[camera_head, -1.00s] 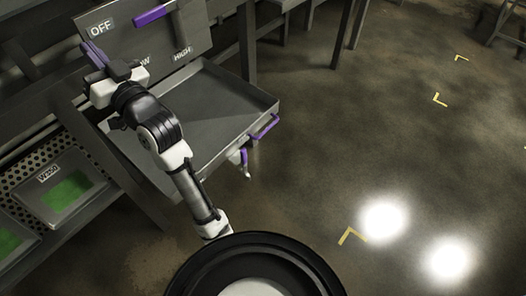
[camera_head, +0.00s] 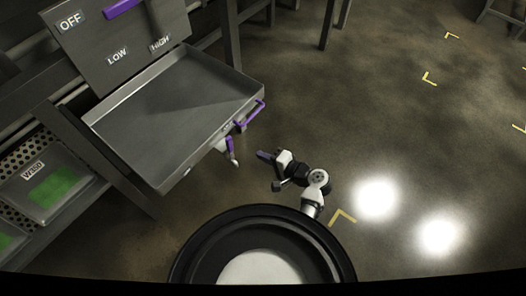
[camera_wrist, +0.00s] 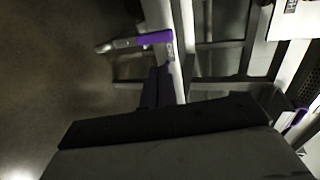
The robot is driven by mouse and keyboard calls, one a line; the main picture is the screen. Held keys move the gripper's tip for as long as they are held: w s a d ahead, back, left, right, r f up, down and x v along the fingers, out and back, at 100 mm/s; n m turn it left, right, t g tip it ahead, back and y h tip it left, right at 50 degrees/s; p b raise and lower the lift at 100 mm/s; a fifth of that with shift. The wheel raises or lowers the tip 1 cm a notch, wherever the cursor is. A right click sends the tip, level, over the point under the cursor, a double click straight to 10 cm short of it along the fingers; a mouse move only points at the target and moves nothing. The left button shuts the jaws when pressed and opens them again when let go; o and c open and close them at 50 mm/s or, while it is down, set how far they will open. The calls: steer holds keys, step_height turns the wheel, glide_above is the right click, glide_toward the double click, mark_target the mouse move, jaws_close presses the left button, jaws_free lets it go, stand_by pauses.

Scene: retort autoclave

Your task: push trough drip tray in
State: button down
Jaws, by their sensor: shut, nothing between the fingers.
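The trough drip tray (camera_head: 128,104) is a grey, shallow, empty tray. It sticks out from the bench below the panel in the head view. A purple handle (camera_head: 252,115) is on its front side. My gripper (camera_head: 263,155) is shut and empty, in front of the tray and to the right of its front edge, apart from the handle. In the wrist view the dark fingers (camera_wrist: 158,88) lie together, close to a grey edge and a purple-handled tap (camera_wrist: 155,38). I cannot tell whether they touch anything.
The tap with a purple lever (camera_head: 230,148) hangs below the tray's front. A panel labelled OFF, LOW and HIGH (camera_head: 115,35) stands behind the tray. A bin labelled W350 (camera_head: 45,180) sits at left. The floor at right is open.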

steer(key=r+p+x, duration=0.1)
steer(key=x, duration=1)
steer(key=shift+w, duration=0.2)
steer(key=shift+a, duration=0.2)
steer(key=w+a+b, duration=0.2)
steer(key=w+a, duration=0.2)
steer(key=a, duration=0.1)
steer(key=w+a+b, duration=0.2)
steer(key=w+a, duration=0.2)
steer(key=a, duration=0.1)
steer(key=w+a+b, duration=0.2)
steer(key=w+a, duration=0.2)
steer(key=a, duration=0.1)
steer(key=shift+w+a, duration=0.1)
steer(key=shift+a, duration=0.2)
steer(key=shift+w+a, duration=0.2)
steer(key=shift+w+a+r, duration=0.1)
steer(key=shift+r, duration=0.15)
